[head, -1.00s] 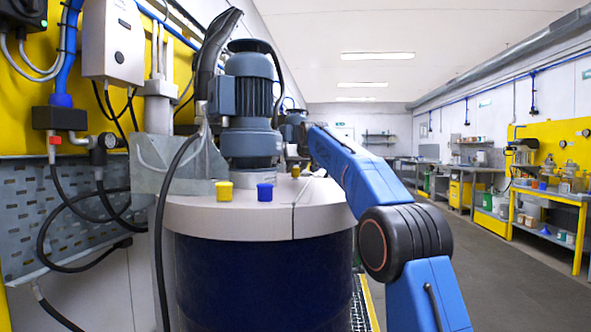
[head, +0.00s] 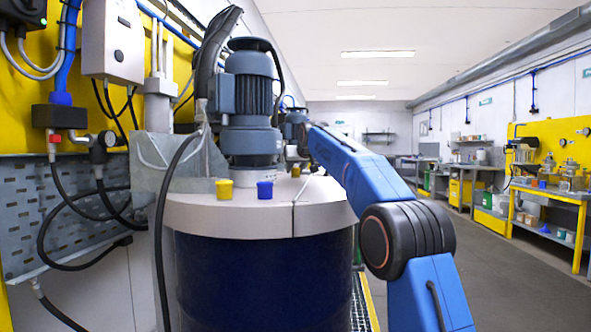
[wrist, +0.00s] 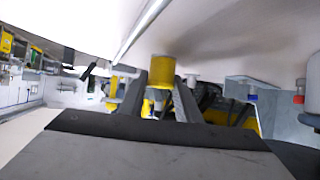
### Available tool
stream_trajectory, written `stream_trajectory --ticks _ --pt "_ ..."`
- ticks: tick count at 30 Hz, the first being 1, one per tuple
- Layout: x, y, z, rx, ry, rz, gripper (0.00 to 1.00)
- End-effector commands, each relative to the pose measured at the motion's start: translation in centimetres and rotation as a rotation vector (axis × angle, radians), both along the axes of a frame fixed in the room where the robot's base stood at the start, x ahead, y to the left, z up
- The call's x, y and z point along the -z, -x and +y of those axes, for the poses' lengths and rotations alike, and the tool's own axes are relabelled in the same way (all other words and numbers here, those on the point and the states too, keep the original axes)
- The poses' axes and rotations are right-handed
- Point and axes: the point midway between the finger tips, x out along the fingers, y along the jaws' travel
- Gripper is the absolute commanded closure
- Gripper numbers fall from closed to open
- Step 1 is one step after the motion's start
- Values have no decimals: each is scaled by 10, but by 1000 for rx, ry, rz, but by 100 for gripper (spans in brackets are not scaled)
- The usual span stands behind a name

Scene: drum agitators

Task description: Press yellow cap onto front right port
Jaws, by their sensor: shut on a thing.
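A yellow cap (wrist: 160,72) stands between the two dark fingers of my gripper (wrist: 160,104) in the wrist view; the gripper is shut on it. In the head view my blue arm reaches to the right rear of the drum lid (head: 190,212); the gripper there is small and hard to make out, with a small yellow spot (head: 295,171) by it. Another yellow cap (head: 224,189) and a blue cap (head: 264,190) sit on the front of the lid. I cannot make out the front right port, nor whether the held cap touches anything.
The grey-blue agitator motor (head: 249,105) stands on the lid left of my arm. A metal bracket (head: 175,165), black hoses and a wall panel (head: 60,215) crowd the left. Open floor (head: 500,280) lies right, with a yellow workbench (head: 550,195) beyond.

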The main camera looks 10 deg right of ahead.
Motion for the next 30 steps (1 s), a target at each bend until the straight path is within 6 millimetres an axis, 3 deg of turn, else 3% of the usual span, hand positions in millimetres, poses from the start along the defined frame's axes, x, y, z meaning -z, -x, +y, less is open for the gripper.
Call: stream_trajectory --ticks 12,13,15,30 --pt "6 -1 0 0 1 10 90" --pt "6 -1 0 0 1 10 63" --pt "6 -1 0 0 1 9 48" --pt "3 -1 0 0 0 4 48"
